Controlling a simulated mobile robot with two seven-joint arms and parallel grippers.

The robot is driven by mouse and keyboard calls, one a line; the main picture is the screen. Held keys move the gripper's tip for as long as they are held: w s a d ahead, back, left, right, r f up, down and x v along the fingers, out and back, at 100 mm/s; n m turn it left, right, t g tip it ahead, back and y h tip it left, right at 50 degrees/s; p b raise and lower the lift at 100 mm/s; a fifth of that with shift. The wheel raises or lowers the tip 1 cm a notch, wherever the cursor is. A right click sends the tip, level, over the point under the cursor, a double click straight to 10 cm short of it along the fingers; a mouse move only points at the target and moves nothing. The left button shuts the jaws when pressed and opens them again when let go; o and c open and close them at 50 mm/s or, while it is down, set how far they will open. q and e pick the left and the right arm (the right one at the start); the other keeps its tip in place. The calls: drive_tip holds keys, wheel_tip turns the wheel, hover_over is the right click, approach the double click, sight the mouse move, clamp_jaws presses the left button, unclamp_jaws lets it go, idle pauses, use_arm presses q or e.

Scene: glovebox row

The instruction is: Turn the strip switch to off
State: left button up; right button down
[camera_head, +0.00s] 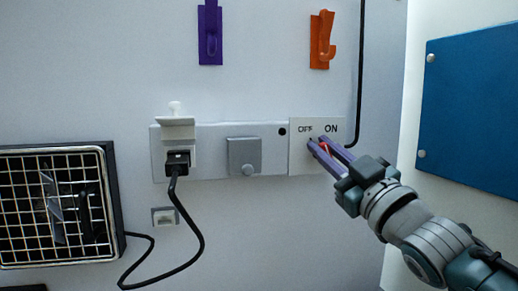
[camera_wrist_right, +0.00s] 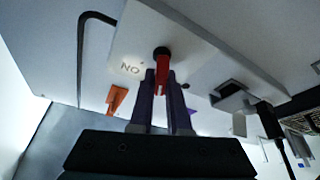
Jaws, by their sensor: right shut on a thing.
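The strip switch is a white plate (camera_head: 300,158) at the right end of a wall-mounted power strip, printed OFF on the left and ON on the right. Its red lever (camera_head: 324,147) shows between the purple fingers of my right gripper (camera_head: 317,146), just under the labels. In the right wrist view the red lever (camera_wrist_right: 162,72) comes from a black pivot, and my right gripper (camera_wrist_right: 161,83) is shut on it. The fingers hide part of the lever, so its exact angle is hard to tell. My left gripper is not in view.
The strip (camera_head: 207,137) carries a black plug (camera_head: 177,161) with a cable and a grey square cover (camera_head: 244,154). A purple hook (camera_head: 209,35) and an orange hook (camera_head: 321,40) hang above. A fan (camera_head: 55,205) is lower left; a blue panel (camera_head: 475,112) is right.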

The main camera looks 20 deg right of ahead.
drive_tip(key=shift+n+y, duration=0.4)
drive_tip(key=shift+n, duration=0.4)
drive_tip(key=shift+a, duration=0.1)
drive_tip(key=c, duration=0.9)
unclamp_jaws()
drive_tip(key=b+v, duration=0.2)
drive_tip(key=v, duration=0.8)
